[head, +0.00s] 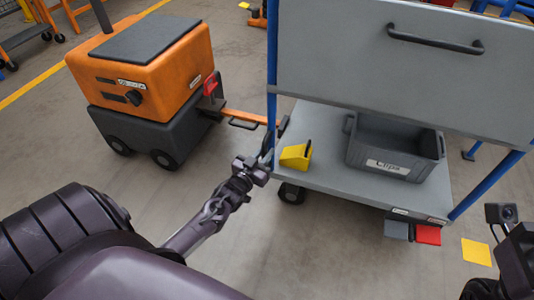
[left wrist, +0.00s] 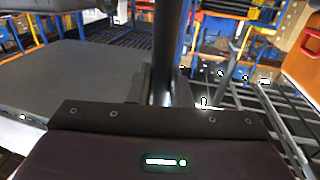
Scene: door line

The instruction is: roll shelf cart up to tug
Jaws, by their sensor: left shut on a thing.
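The shelf cart (head: 330,181) has grey shelves, blue posts and black wheels, and stands right of centre in the head view. The orange and dark grey tug (head: 190,60) stands to its left, with an orange bar (head: 258,118) reaching from its red-marked rear towards the cart. My left gripper (head: 267,160) is shut on the cart's dark upright handle (head: 283,126) beside the near left post. The handle also shows as a dark bar in the left wrist view (left wrist: 168,55).
On the lower shelf are a yellow wedge (head: 296,156) and a grey bin (head: 393,148). Red and grey tabs hang at the shelf's front right edge. A yellow floor square (head: 477,252) lies at right. Part of my right arm shows at the right edge. The floor between tug and my arm is clear.

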